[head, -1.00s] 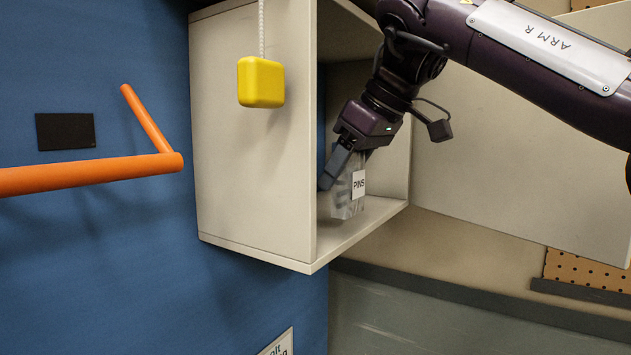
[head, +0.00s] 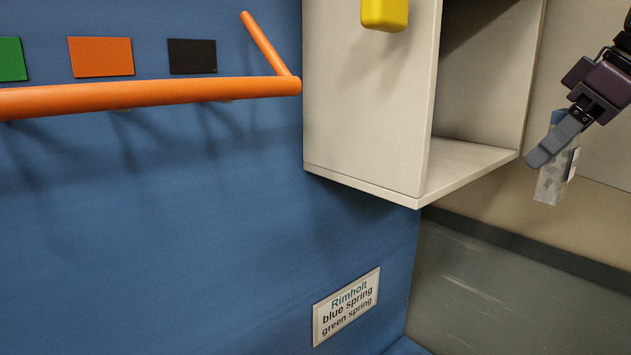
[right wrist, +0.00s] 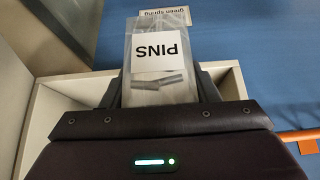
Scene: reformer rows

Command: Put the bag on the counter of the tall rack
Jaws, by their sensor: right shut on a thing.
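The bag (head: 552,182) is a small clear plastic pouch with a white label. In the right wrist view the bag (right wrist: 160,62) shows the label "PINS" and a few grey pins inside. My right gripper (head: 556,143) is shut on the bag at the right of the head view. The bag hangs below the fingers in the open air, to the right of the pale open cabinet. The fingers (right wrist: 160,85) stand on both sides of the bag in the wrist view. My left gripper is not in view. I cannot tell which surface is the tall rack's counter.
The open cabinet (head: 375,110) is fixed to a blue panel (head: 150,240), its visible shelf bare. An orange rail (head: 150,95) juts at left. A sign (head: 346,307) reads "Rimholt, blue spring, green spring". A grey-green surface (head: 510,290) lies lower right.

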